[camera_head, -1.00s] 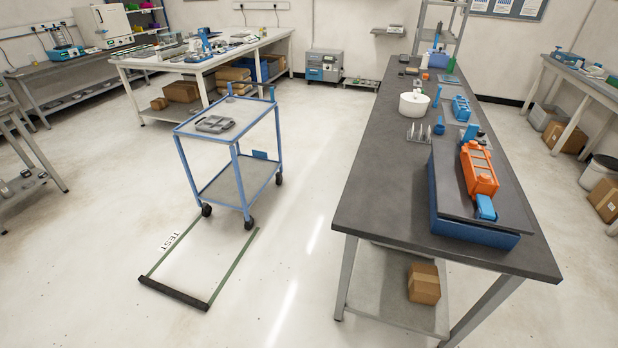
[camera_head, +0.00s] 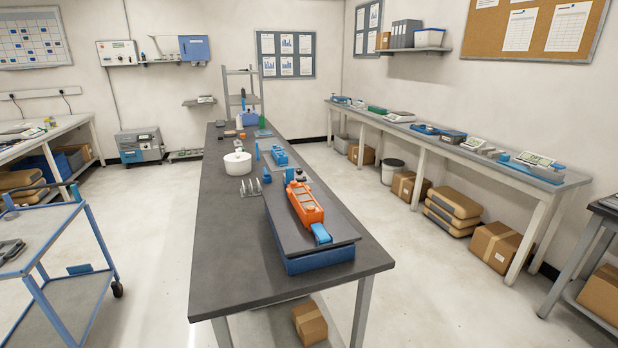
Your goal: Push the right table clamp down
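An orange fixture (camera_head: 305,205) with a blue lever-like end piece (camera_head: 321,234) lies on a dark plate over a blue base (camera_head: 315,261). This sits on the near part of the long dark table (camera_head: 222,250). Small blue parts stand at the plate's far end (camera_head: 291,176), and another blue device (camera_head: 279,156) lies farther back. I cannot tell which of these is the right table clamp, nor whether a clamp is up or down. Neither of my grippers is in view.
A white round tub (camera_head: 237,164) and a small rack of upright pieces (camera_head: 250,188) stand on the table's left side. A blue trolley (camera_head: 45,262) is at the left edge. A side bench (camera_head: 440,142) runs along the right wall, with clear floor between.

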